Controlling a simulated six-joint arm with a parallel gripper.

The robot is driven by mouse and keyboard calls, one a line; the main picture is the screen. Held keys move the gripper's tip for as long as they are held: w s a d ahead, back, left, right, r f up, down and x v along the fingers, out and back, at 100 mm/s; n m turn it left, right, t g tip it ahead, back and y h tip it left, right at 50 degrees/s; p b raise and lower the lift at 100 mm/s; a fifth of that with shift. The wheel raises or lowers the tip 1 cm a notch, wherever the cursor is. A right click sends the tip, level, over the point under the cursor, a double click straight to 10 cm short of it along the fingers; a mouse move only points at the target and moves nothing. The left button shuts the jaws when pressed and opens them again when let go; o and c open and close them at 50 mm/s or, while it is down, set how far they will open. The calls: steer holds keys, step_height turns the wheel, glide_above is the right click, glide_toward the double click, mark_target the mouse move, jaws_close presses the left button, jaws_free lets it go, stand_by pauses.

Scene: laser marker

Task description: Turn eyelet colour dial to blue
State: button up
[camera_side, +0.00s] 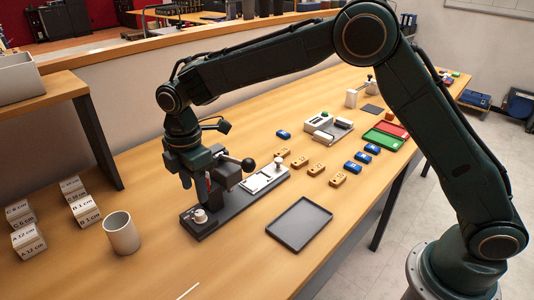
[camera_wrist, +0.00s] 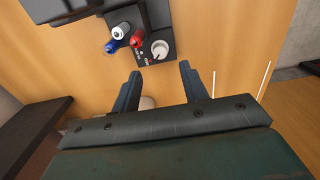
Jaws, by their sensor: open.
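The eyelet colour dial (camera_side: 200,215) is a pale round knob on the left end of a dark machine base (camera_side: 224,217) in the side view. In the wrist view the dial (camera_wrist: 160,49) sits just beyond my fingertips, beside red (camera_wrist: 137,39), blue (camera_wrist: 112,45) and white (camera_wrist: 121,30) round parts. Which colour it points to is too small to read. My gripper (camera_wrist: 158,73) is open and empty, its two fingers apart and short of the dial in the wrist view. In the side view it blends with the dark machine, above the base's left end.
A lever with a black ball (camera_side: 248,165) stands on the machine. A beige cup (camera_side: 122,234) stands to its left, near stacked labelled blocks (camera_side: 84,208). A dark tray (camera_side: 299,223) lies to the right. Blue and orange pieces lie farther back.

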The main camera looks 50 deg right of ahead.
mark_target(199, 213)
steer(key=shift+f, duration=3.6)
jaws_close()
